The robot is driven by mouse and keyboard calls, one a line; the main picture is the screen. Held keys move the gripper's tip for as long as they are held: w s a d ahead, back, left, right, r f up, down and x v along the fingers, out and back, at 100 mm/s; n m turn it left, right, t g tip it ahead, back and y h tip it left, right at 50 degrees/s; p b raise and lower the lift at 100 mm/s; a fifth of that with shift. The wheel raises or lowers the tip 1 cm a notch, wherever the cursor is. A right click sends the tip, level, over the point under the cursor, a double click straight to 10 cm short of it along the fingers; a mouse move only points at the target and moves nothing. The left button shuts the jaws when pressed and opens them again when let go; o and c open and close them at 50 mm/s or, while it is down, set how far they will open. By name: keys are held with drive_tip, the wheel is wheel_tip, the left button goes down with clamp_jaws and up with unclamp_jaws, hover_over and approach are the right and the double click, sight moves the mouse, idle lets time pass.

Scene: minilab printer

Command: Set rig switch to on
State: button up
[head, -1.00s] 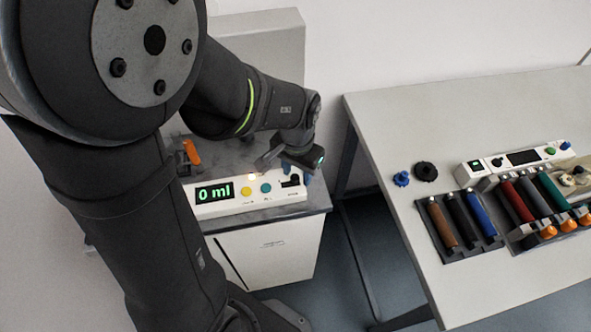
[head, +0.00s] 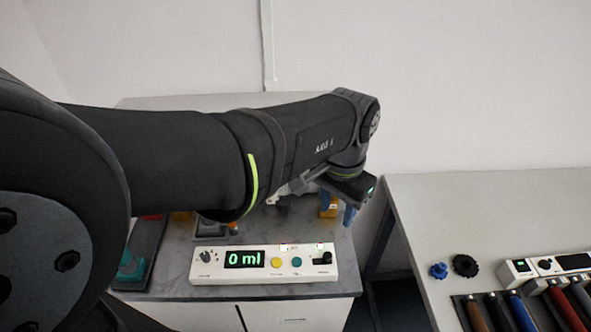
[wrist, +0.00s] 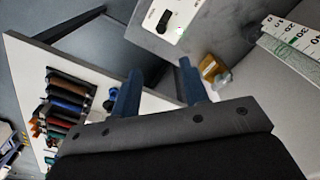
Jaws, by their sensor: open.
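A white control panel (head: 215,272) stands at the front of the grey bench, with a green "0 ml" display, a yellow button and a teal button. A black switch (head: 322,257) sits at its right end; it also shows near the top of the wrist view (wrist: 163,21). Its setting is too small to read, and I cannot tell for sure that it is the rig switch. My gripper (head: 339,212) is open and empty, with blue fingers, above and behind the panel's right end. In the wrist view the fingers (wrist: 159,70) are apart and touch nothing.
A yellow-orange item (head: 328,208) stands on the bench close to my fingers. The right table (head: 430,205) holds a second white panel (head: 548,267), several coloured cylinders and two knobs. A gap separates the bench from this table.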

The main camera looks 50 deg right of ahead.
sight(328, 255)
wheel_tip(328, 255, up, 2)
drive_tip(key=shift+r, duration=0.15)
idle(0.6)
wheel_tip(328, 255, down, 18)
drive_tip(key=shift+r, duration=0.25)
drive_tip(key=shift+w+a, duration=0.15)
drive_tip(key=shift+a, duration=0.05)
idle(0.3)
